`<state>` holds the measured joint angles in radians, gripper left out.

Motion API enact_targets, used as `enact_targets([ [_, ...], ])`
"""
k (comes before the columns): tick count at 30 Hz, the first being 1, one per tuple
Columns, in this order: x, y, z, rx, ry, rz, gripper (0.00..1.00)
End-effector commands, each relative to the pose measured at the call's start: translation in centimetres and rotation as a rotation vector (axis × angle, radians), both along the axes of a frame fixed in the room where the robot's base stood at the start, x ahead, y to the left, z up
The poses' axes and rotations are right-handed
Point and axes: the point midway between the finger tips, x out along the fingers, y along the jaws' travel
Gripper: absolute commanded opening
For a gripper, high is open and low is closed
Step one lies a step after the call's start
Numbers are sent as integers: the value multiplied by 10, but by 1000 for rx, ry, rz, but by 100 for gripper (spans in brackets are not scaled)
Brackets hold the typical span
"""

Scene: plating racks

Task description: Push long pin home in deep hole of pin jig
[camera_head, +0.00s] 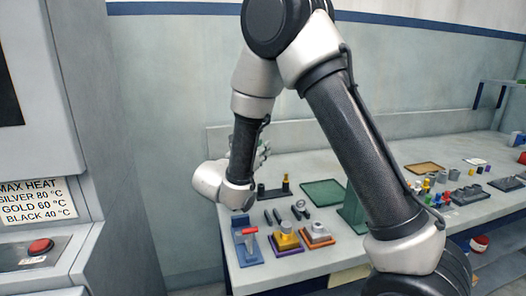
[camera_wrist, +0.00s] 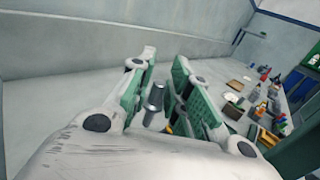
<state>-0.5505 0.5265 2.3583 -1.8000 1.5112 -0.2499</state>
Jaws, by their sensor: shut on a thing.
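My gripper (camera_wrist: 164,76) has its two green-padded fingers around a grey cylindrical piece (camera_wrist: 154,98) in the wrist view; I take this to be the long pin, though its lower end is hidden. In the head view my gripper (camera_head: 263,150) is small and mostly hidden behind my wrist, above the back of the bench. Below it stands a dark low block with a brass upright piece (camera_head: 286,183) at one end; I cannot tell for sure that this is the pin jig. No hole can be made out in either view.
Several small items stand farther right. A wall closes the back.

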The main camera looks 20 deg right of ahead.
Motion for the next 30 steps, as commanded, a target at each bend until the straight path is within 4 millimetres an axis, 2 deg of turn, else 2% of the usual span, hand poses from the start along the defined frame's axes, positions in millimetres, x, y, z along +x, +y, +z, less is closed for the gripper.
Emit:
enact_targets([
  [8, 0, 0, -11, -2, 2, -1, 0],
  [21, 0, 0, -51, -1, 1, -1, 0],
  [30, 0, 0, -58, 0, 0, -1, 0],
])
